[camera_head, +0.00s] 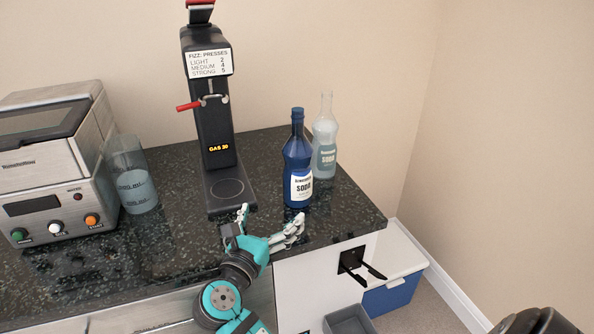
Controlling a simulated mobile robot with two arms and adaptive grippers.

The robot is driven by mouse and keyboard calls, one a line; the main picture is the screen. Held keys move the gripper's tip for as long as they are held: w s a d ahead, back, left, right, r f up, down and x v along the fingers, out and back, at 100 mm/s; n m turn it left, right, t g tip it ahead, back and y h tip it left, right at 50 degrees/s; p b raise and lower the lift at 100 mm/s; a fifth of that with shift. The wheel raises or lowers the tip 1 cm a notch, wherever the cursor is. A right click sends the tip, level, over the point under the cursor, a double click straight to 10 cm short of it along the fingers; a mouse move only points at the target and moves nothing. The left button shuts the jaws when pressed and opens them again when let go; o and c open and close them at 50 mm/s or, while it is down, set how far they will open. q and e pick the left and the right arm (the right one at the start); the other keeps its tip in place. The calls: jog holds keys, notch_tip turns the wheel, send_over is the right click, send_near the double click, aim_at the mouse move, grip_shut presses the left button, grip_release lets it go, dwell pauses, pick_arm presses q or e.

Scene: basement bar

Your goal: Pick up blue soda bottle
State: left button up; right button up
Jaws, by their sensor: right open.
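A blue soda bottle (297,160) with a white label stands upright on the dark speckled counter, right of the soda machine. My right gripper (272,213) is at the counter's front edge, in front of the blue bottle and a little to its left. Its fingers are spread, with nothing between them. The fingertips on the right show just below the bottle's base; I cannot tell whether they touch it. My left gripper is not in view.
A clear soda bottle (325,140) stands close behind the blue one. The black soda machine (207,120) is to the left, then a blue-tinted cup (134,180) and a steel oven (60,160). A black pronged bracket (352,262) projects from the cabinet front.

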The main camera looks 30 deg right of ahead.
aim_at(292, 185)
jog(key=p+x, duration=0.1)
jog(key=x, duration=1)
jog(key=shift+s+d, duration=0.1)
jog(key=x, duration=0.5)
jog(key=shift+s+f, duration=0.15)
jog(key=shift+c, duration=0.4)
jog(key=c, duration=1.6)
jog(key=shift+r, duration=0.2)
jog(key=shift+c, duration=0.5)
jog(key=shift+r, duration=0.15)
